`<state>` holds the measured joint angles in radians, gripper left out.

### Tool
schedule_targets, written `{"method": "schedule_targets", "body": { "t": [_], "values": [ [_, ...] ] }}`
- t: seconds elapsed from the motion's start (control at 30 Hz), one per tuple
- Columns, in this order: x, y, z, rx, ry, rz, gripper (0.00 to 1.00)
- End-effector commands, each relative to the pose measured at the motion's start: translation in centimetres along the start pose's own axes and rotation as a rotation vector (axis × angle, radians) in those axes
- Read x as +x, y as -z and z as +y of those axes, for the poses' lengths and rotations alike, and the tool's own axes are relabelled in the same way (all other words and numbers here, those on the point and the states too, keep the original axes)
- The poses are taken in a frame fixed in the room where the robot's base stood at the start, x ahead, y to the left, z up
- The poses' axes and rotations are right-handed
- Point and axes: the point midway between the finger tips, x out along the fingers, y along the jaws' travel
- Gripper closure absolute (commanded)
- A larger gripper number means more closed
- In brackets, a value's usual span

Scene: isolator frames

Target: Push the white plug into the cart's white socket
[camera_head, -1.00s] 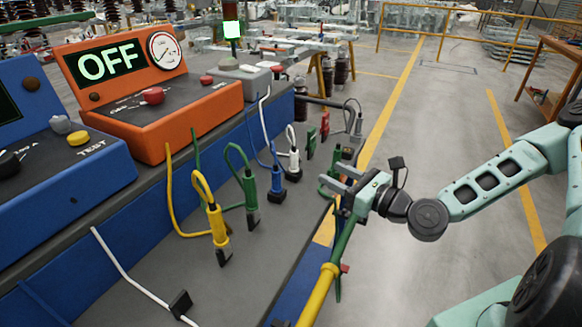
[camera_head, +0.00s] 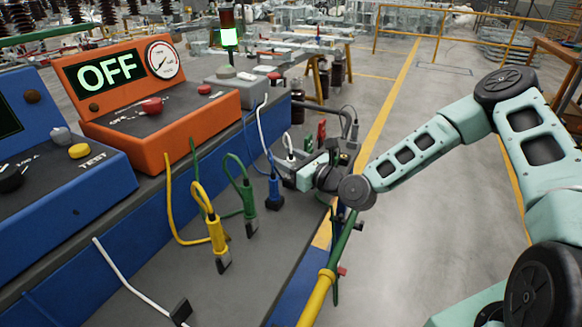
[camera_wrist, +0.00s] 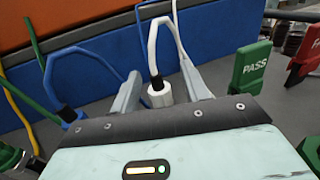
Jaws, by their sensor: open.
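The white plug (camera_head: 291,154) stands upright on the grey bench top, with a white cable rising from its black neck. My gripper (camera_head: 287,170) is open beside it, low over the bench, and partly hides it in the head view. In the wrist view the white plug (camera_wrist: 159,95) is between the two spread fingers of my gripper (camera_wrist: 162,84), with a gap on each side. Its lower end is hidden behind the gripper body. I cannot make out the cart's white socket in either view.
A blue plug (camera_head: 275,192), a green plug (camera_head: 249,208) and a yellow plug (camera_head: 217,240) stand left of my gripper. Green (camera_wrist: 252,68) and red (camera_wrist: 305,55) tags stand to the right in the wrist view. An orange console (camera_head: 150,100) reads OFF. The aisle floor is clear.

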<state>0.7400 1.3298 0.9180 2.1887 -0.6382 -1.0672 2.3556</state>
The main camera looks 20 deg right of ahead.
Motion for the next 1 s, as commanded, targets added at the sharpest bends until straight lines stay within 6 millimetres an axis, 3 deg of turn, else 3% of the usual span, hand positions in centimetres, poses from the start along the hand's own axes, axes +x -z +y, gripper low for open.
{"method": "schedule_targets", "body": {
  "t": [0.3,0.47,0.8,1.0],
  "values": [
    [0.6,0.0,0.0,0.001,0.0,0.0,0.54],
    [0.6,0.0,0.0,0.0,0.0,0.0,0.99],
    [0.6,-0.3,0.0,0.0,0.0,-0.001,1.0],
    [0.6,-3.2,-0.1,-0.002,0.001,-0.003,1.0]
  ]
}}
